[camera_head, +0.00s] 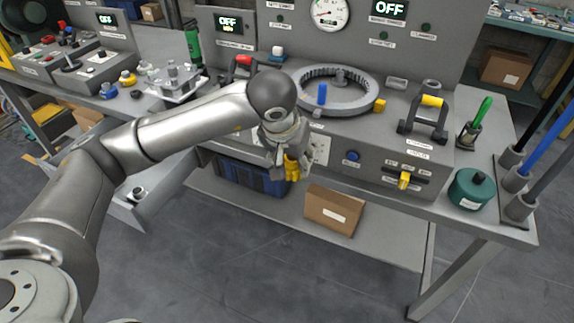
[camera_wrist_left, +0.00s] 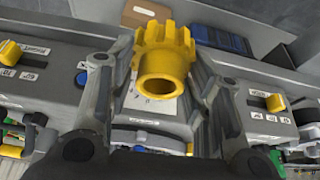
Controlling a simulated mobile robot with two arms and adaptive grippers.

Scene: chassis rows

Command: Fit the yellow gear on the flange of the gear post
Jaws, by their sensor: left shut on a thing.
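My left gripper (camera_head: 292,165) is shut on the yellow gear (camera_head: 293,168) in the head view, held in the air in front of the bench edge. In the left wrist view the left gripper (camera_wrist_left: 170,85) has one finger on each side of the yellow gear (camera_wrist_left: 165,45), whose round hub opening faces the camera. On the bench, a grey toothed ring (camera_head: 363,104) surrounds a short grey post (camera_head: 339,77), with a blue upright piece (camera_head: 322,94) at its front. I cannot tell whether this post is the gear post. My right gripper is out of view.
A black-framed yellow handle (camera_head: 431,101) and a green round canister (camera_head: 471,190) stand at the right. A metal fixture (camera_head: 176,84) stands at the left. Below the bench are a cardboard box (camera_head: 333,211) and a blue crate (camera_head: 240,176). Air before the bench's right front is clear.

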